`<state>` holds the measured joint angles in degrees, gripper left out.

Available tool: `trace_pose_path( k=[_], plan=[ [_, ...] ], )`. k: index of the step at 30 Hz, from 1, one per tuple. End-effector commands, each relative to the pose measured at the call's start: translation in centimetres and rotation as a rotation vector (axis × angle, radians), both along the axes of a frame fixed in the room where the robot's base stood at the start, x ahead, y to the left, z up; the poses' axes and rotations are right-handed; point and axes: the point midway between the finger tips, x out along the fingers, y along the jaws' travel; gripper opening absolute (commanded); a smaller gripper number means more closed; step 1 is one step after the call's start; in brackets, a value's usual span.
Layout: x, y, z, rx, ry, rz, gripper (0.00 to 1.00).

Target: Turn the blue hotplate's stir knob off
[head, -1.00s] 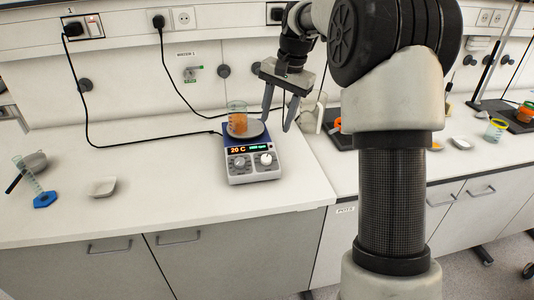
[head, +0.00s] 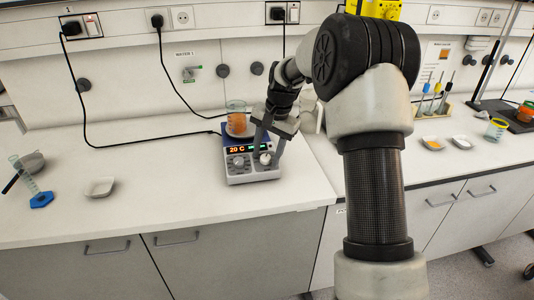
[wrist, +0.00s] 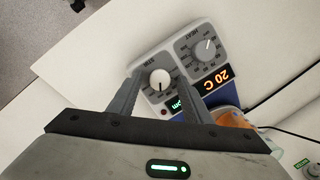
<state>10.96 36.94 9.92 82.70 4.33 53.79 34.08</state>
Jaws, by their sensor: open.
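The blue hotplate (head: 236,177) stands on the bench with a grey front panel and a display reading 20 C. Its stir knob (wrist: 160,80) is a white round knob with a dark pointer mark on a STIR dial in the wrist view. The heat knob (wrist: 203,49) is beside it. A beaker of orange liquid (head: 236,115) stands on the hotplate's top. My gripper (head: 266,158) is open, with its fingertips on either side of the stir knob; it also shows in the wrist view (wrist: 160,78). I cannot tell whether the fingers touch the knob.
A white weighing dish (head: 100,187) and a cylinder on a blue base (head: 40,199) stand to the left. Black cables run to wall sockets behind.

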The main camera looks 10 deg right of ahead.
Motion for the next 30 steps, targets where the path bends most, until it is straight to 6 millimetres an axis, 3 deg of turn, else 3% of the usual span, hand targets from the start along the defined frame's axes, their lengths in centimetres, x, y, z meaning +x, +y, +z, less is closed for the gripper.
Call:
trace_pose_path(
  k=[3, 10, 20, 30],
  plan=[
    [-0.01, 0.0, 0.0, 0.0, 0.0, 0.0, 0.41],
    [-0.02, 0.0, 0.02, 0.001, 0.001, 0.0, 0.04],
    [-0.01, 0.03, 0.12, -0.015, 0.002, 0.045, 0.04],
    [0.07, 0.24, 0.29, -0.086, 0.002, 0.269, 0.04]
  ],
)
